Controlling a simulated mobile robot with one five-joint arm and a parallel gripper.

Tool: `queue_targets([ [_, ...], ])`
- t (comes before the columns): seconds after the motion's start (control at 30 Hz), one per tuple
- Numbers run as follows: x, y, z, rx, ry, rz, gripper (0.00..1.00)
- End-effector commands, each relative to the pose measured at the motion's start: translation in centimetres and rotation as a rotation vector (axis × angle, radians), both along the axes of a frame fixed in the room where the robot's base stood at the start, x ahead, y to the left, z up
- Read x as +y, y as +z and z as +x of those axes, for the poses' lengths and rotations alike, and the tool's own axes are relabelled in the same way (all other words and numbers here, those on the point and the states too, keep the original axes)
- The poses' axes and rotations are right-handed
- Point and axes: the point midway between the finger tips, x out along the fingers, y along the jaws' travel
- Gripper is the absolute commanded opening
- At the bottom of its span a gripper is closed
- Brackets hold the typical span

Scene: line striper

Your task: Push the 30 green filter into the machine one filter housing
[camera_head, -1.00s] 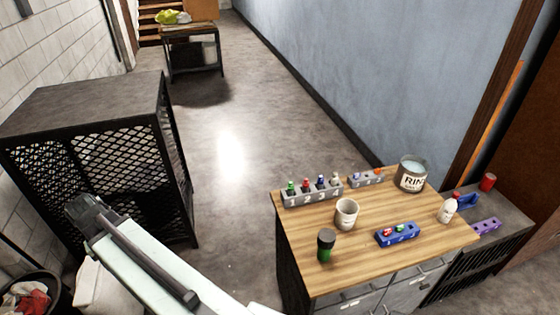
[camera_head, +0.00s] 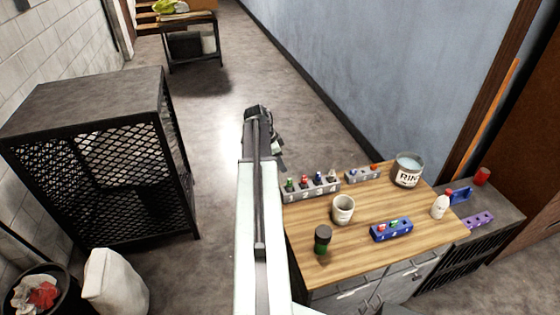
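My gripper (camera_head: 262,116) is at the far end of my raised arm, left of the wooden-topped bench; its fingers are too small and dark to read. A grey numbered block (camera_head: 311,190) at the bench's back left holds several small upright pieces, including a green-topped one (camera_head: 289,184) at its left end. A blue block (camera_head: 391,231) near the front right holds a red piece (camera_head: 381,227) and a green piece (camera_head: 395,223). I cannot read a 30 on either green piece, nor tell which is the filter or which part is the machine one housing.
The bench top (camera_head: 300,239) also carries a dark-capped green jar (camera_head: 323,240), a white cup (camera_head: 343,209), a small grey block (camera_head: 363,175), a RIN-labelled can (camera_head: 408,170) and a white bottle (camera_head: 440,206). A black mesh cabinet (camera_head: 100,150) stands left; floor between is clear.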

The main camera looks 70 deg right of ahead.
Motion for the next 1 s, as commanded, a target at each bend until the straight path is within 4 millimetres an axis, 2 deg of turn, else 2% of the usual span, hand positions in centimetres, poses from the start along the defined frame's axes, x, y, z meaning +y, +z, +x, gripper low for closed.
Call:
queue_targets([
  [0.27,-0.3,-2.2,-0.4,0.0,0.003,0.001,0.4],
  [0.8,-1.9,-9.0,-2.2,0.0,0.005,0.003,0.4],
  [1.0,-2.1,-9.5,-2.4,-0.001,0.005,0.002,0.4],
])
